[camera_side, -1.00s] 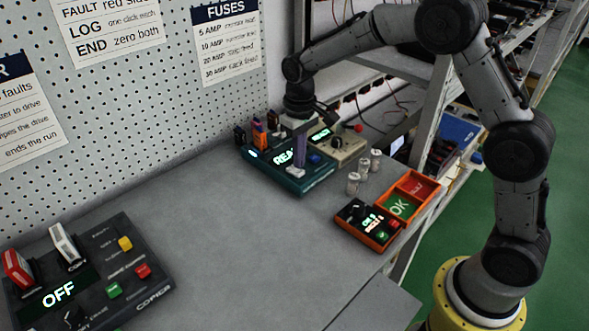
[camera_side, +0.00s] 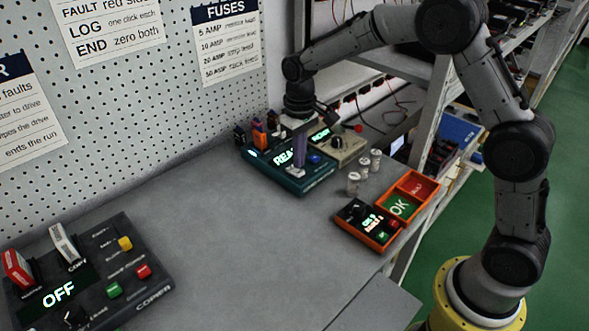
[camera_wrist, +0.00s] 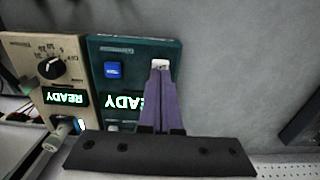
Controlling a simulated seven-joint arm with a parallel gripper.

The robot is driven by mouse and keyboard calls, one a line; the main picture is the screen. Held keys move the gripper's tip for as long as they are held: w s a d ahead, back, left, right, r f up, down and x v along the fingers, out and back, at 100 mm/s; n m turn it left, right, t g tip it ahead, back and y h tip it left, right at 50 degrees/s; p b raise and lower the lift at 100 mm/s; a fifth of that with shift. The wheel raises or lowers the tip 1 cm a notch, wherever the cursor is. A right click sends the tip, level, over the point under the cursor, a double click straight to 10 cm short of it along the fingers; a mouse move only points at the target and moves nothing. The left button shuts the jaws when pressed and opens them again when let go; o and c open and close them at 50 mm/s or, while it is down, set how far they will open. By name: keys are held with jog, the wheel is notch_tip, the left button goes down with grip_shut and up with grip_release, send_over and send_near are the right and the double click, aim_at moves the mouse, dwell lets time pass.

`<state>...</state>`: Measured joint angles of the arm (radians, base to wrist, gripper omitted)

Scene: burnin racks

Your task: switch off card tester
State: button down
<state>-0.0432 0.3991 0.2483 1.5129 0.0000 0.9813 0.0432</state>
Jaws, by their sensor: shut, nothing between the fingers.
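A teal tester box (camera_side: 313,184) stands at the back of the bench, its display lit with "REA…" partly covered by my fingers. It also shows in the wrist view (camera_wrist: 112,52), with a lit "READY" display, a blue button (camera_wrist: 113,70) and a white switch (camera_wrist: 160,64) near one edge. I cannot read a name on the box. My gripper (camera_side: 298,167) is shut and empty, pointing down over the teal box. In the wrist view its purple fingertips (camera_wrist: 160,72) are at the white switch and partly hide it; I cannot tell if they touch.
A beige box (camera_side: 345,150) with a knob and lit "READY" display adjoins the teal box. Several small cylinders (camera_side: 354,182) and an orange tray (camera_side: 425,205) with a small panel stand to the right. A dark copier panel (camera_side: 130,306) reading "OFF" is front left. The bench middle is clear.

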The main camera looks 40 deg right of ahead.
aim_at(299, 171)
jog(key=shift+f, duration=0.95)
dwell(0.9)
jog(key=shift+r, duration=3.55)
jog(key=shift+r, duration=0.1)
